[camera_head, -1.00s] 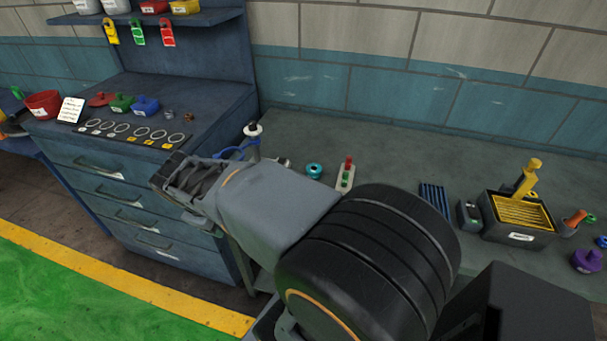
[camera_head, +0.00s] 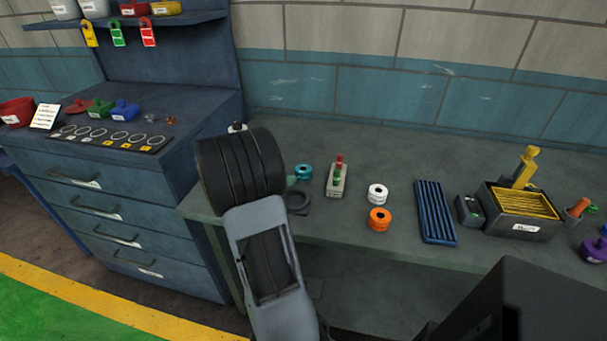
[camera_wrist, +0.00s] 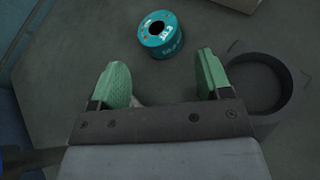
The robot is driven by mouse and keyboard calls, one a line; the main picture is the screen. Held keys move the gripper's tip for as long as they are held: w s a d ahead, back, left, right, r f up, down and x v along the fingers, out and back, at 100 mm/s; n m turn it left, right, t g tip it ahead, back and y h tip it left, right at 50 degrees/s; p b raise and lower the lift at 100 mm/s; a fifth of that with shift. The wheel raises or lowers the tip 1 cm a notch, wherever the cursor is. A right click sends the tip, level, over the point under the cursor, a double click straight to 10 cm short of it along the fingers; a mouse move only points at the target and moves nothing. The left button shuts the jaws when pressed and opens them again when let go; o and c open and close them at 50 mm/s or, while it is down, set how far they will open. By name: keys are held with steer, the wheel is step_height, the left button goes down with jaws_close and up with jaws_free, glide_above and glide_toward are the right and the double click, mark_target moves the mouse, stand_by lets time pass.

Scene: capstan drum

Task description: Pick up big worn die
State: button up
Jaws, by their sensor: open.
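A teal ring-shaped die (camera_wrist: 150,40) with markings and a dark central hole lies on the bench, beyond my fingertips in the wrist view. It also shows in the head view (camera_head: 304,172). A white die (camera_head: 377,194) and an orange die (camera_head: 379,219) lie further right. I cannot tell from their looks which one is the big worn die. My gripper (camera_wrist: 163,66) is open and empty, its green pads spread above the bench, with the teal die ahead of the gap. In the head view my arm hides most of the gripper.
A dark round holder (camera_wrist: 254,84) sits just right of my right finger. A small stand with red and green pieces (camera_head: 337,180), a blue ribbed tray (camera_head: 434,212) and a box with yellow slats (camera_head: 518,225) are further right. A blue drawer cabinet (camera_head: 120,206) adjoins the left.

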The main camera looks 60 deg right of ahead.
mark_target(299, 171)
steer(key=shift+x, duration=3.35)
steer(key=shift+r, duration=0.1)
steer(key=shift+c, duration=0.3)
steer(key=c, duration=1)
steer(key=shift+r, duration=0.1)
